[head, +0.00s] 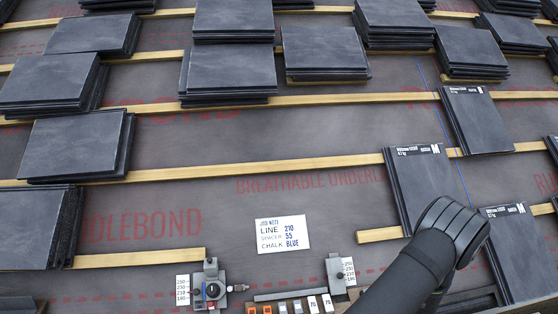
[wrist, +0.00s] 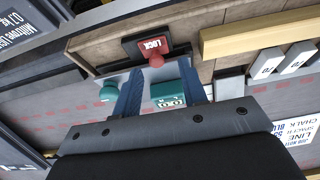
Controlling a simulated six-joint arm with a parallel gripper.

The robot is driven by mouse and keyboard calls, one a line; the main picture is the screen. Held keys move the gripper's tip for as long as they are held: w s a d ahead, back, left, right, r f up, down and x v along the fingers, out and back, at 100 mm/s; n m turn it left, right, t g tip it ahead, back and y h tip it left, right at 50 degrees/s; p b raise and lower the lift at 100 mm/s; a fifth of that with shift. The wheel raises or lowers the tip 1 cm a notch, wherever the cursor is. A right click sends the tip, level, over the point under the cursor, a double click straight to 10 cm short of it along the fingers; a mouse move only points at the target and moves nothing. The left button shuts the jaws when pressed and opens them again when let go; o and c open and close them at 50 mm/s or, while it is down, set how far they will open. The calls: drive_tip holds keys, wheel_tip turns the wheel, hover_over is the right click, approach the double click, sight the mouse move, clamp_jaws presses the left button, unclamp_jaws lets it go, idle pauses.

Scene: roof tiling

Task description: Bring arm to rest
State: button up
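My gripper (wrist: 160,95) shows in the wrist view as two blue fingers standing apart, with no tile between them. Beyond the fingers are a grey plate, a teal block with a small display (wrist: 168,97), a teal knob (wrist: 107,92) and a red LOCK knob (wrist: 155,52). I cannot tell whether the fingers touch any of these. In the head view my dark arm (head: 405,270) reaches up from the bottom, right of the middle. Its rounded wrist end lies over the lower part of a labelled tile (head: 422,185). The fingers are hidden in that view.
Stacks of dark tiles (head: 230,70) stand across the roof on wooden battens (head: 240,170). More labelled tiles (head: 478,120) lie at right. A job note (head: 282,234) lies on the underlay. A gauge device (head: 210,288) and numbered spacers (head: 312,304) sit along the front.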

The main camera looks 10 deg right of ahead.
drive_tip(key=shift+x, duration=0.85)
drive_tip(key=v, duration=1.7)
drive_tip(key=x, duration=1.7)
drive_tip(key=shift+d, duration=0.6)
